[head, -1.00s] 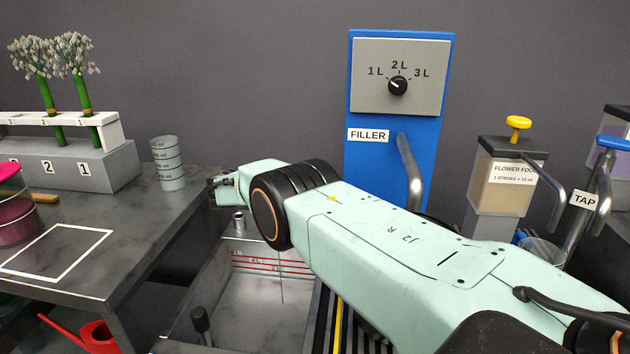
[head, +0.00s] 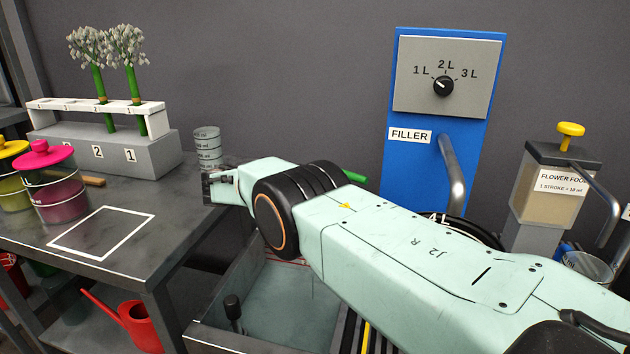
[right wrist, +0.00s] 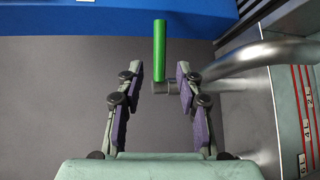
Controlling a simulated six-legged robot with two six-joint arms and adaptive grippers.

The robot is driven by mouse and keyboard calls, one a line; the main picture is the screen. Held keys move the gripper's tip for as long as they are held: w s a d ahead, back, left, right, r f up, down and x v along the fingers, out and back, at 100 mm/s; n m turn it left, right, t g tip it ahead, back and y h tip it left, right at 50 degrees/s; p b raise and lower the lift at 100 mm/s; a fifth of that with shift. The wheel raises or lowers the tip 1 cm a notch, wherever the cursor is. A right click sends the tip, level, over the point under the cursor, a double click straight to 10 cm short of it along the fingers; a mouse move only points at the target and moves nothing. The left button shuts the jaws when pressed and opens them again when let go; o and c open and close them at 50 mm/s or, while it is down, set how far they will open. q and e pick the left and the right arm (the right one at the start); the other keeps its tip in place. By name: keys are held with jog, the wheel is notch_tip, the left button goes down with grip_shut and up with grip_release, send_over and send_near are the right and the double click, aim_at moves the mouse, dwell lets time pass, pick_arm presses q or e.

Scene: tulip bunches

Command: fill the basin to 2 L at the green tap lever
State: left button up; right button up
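The green tap lever (head: 355,177) shows just above my right arm in the head view. In the right wrist view the lever (right wrist: 160,52) stands upright on a short stub beside the metal spout. My right gripper (right wrist: 160,75) is open, one finger on each side of the lever's lower end and stub; I see no contact. In the head view the gripper is hidden behind my arm. The basin (head: 215,338) lies below; its floor looks bluish, and I cannot tell the water level. Red gauge lines (right wrist: 307,120) show at the right in the wrist view. My left gripper is not seen.
The blue filler panel (head: 400,165) has a dial (head: 443,86) whose mark leans toward 1 L. A black-knobbed post (head: 233,307) stands at the basin. A bench (head: 150,265) with a stem rack is left; a flower food dispenser (head: 550,190) is right.

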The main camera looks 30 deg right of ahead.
jog(key=shift+r+p, duration=0.35)
jog(key=shift+r, duration=0.15)
jog(key=shift+c, duration=0.8)
notch_tip(320, 180, up, 17)
jog(key=p, duration=1.7)
jog(key=shift+r, duration=0.15)
grip_shut()
notch_tip(320, 180, up, 4)
jog(key=p, duration=0.4)
jog(key=shift+a+f, duration=0.1)
jog(key=shift+f, duration=0.1)
